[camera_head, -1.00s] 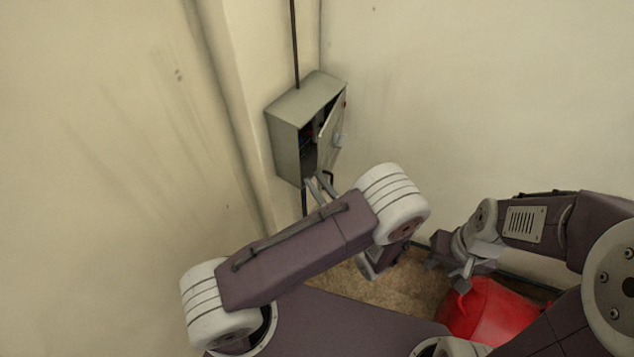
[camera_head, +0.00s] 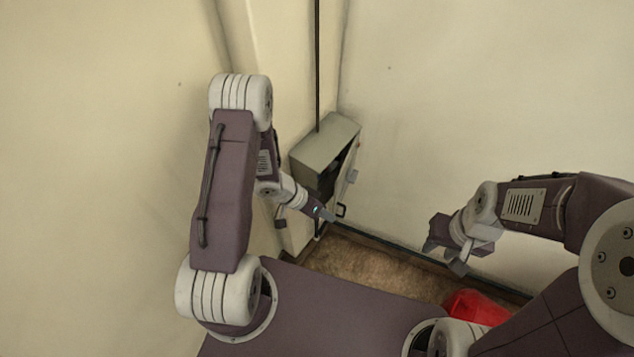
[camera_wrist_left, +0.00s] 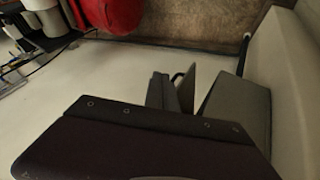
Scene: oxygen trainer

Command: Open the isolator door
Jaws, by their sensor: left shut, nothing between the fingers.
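The grey isolator box (camera_head: 322,150) hangs in the wall corner in the head view. Its door (camera_head: 347,183) is partly open, with a dark gap along its left edge; the inside is mostly hidden. My left gripper (camera_head: 329,215) is shut and empty, close to the lower part of the box; I cannot tell whether it touches the door. In the left wrist view the box (camera_wrist_left: 240,108) is at the right, and the door (camera_wrist_left: 187,90) stands out from it beside a dark handle. My right gripper (camera_head: 446,256) is open and empty, well right of the box.
A red object (camera_head: 474,307) lies on the brown floor (camera_head: 375,270) below my right gripper; it also shows in the left wrist view (camera_wrist_left: 113,14). Bare walls meet behind the box. A dark pipe (camera_head: 317,60) runs up from its top.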

